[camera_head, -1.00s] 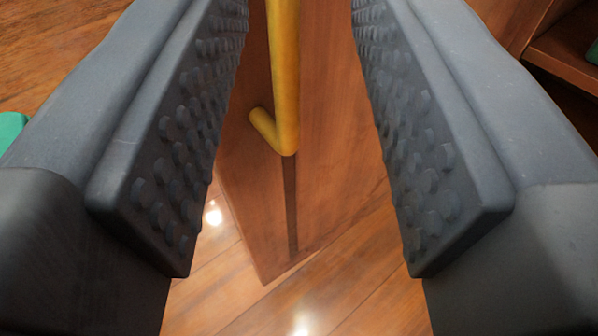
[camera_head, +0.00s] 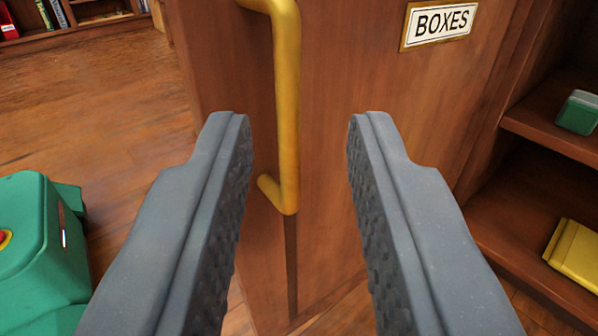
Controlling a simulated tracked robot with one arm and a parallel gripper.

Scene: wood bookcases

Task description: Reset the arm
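My gripper (camera_head: 300,125) is open and empty, with its two dark grey padded fingers apart in the middle of the view. A yellow, brass-like bar handle (camera_head: 288,110) on a wooden door (camera_head: 335,200) shows between and beyond the fingers. The fingers do not touch the handle. The handle's top bend and lower end both show.
A sign reading BOXES (camera_head: 438,24) is on the door. At the right, a bookcase shelf (camera_head: 555,132) holds a green box (camera_head: 578,112), with a yellow box (camera_head: 575,255) lower. My green base is at lower left. Open wooden floor (camera_head: 95,110) lies at left.

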